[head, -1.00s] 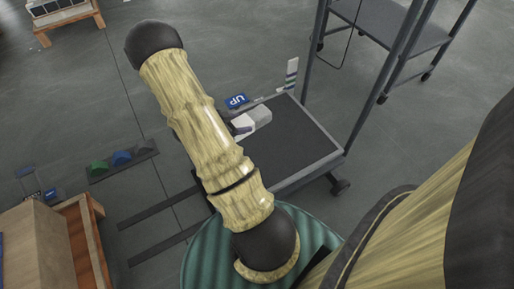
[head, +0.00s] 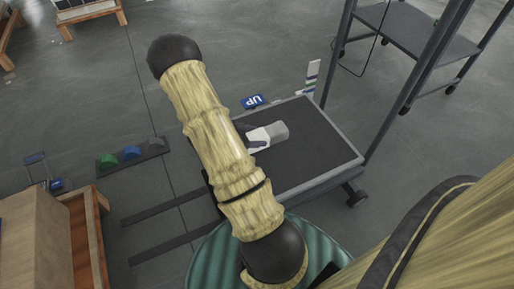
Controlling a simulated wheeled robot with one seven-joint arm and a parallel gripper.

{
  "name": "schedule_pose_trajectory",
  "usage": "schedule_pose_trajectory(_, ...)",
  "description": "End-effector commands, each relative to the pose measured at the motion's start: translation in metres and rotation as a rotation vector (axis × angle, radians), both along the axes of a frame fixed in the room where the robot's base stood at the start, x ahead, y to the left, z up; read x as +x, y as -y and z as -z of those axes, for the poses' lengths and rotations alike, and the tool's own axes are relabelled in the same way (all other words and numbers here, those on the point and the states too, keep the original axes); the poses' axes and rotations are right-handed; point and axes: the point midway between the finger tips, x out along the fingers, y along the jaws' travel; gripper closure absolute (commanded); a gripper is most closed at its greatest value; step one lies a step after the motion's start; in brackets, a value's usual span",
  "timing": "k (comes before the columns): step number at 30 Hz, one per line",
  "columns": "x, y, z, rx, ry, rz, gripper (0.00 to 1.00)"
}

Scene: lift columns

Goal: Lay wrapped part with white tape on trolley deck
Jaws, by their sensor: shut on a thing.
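The wrapped part (head: 278,131) is a small grey block with a white band at its left end. It shows over the black deck of the trolley (head: 312,160), near the deck's far left side. I cannot tell whether it touches the deck. My gripper (head: 257,142) is shut on the part's left end. My arm hides most of the gripper and the deck's left edge.
A blue "UP" sign (head: 254,101) and a striped post (head: 312,76) stand by the trolley's far edge. A tall grey shelf frame (head: 420,35) rises to the right. Green, blue and grey pieces (head: 131,152) sit on a floor strip at left.

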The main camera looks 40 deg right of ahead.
Motion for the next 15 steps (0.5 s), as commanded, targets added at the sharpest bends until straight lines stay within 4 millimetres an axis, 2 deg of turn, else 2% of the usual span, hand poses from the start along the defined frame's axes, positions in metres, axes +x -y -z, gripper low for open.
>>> schedule_pose_trajectory(2, 0.0, 0.001, 0.008, -0.003, 0.002, 0.0, 0.91)
schedule_pose_trajectory(11, 0.001, 0.001, 0.007, -0.003, 0.002, 0.001, 0.91)
schedule_pose_trajectory(15, 0.0, 0.001, 0.019, -0.003, 0.002, 0.0, 0.91)
